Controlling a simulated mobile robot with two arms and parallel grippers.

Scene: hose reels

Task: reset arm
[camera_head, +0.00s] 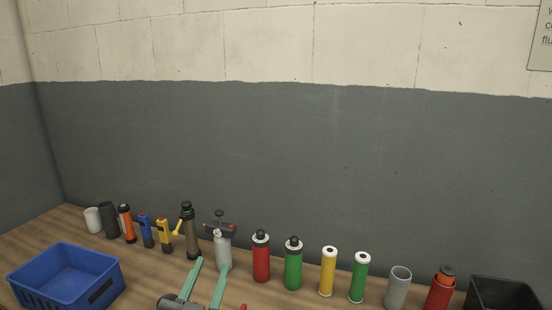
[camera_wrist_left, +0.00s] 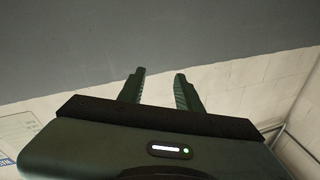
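My left gripper (camera_head: 212,263) reaches up from the bottom edge in the head view. Its two green fingers are spread apart, with a pale grey spray bottle (camera_head: 222,248) behind the tips in the picture. In the left wrist view the gripper (camera_wrist_left: 160,73) is also open, with only wall seen between and beyond its fingers, so it holds nothing. My right gripper is in neither view.
A wooden table (camera_head: 150,273) carries a row of bottles and tubes along the wall (camera_head: 300,140). A blue crate (camera_head: 65,292) stands at left and a black bin (camera_head: 503,292) at right. A red bottle (camera_head: 261,262) and green bottle (camera_head: 293,268) stand right of the gripper.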

